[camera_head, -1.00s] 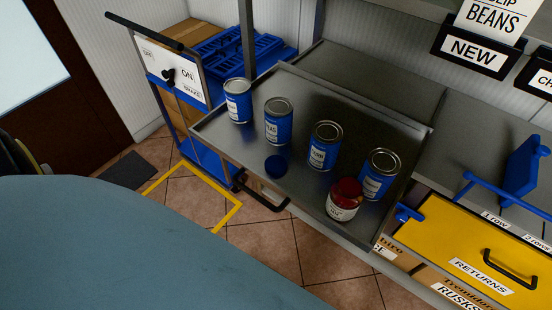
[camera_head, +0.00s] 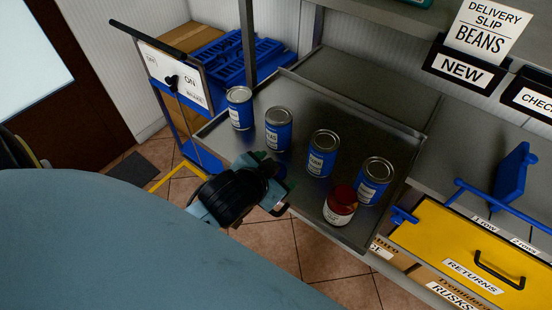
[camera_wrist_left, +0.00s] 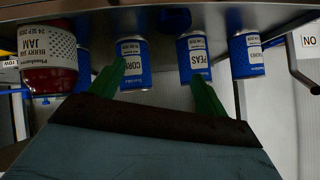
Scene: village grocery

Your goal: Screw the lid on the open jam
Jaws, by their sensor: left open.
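The jam jar (camera_head: 340,207), red with a white label, stands upright at the front right of the metal tray (camera_head: 300,105). In the left wrist view the jar (camera_wrist_left: 48,68) is at the far left, its label reading BERRY JAM. My left gripper (camera_head: 276,180) is at the tray's front edge, left of the jar and apart from it. In the left wrist view its two green fingers (camera_wrist_left: 158,72) are spread with nothing between them. My right gripper is not in view.
Several blue cans stand on the tray behind and beside the jar, including one (camera_head: 374,182) close at its right and one (camera_head: 322,154) behind it. A yellow RETURNS panel (camera_head: 440,235) is at the right. A blue cart (camera_head: 205,100) stands at the left.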

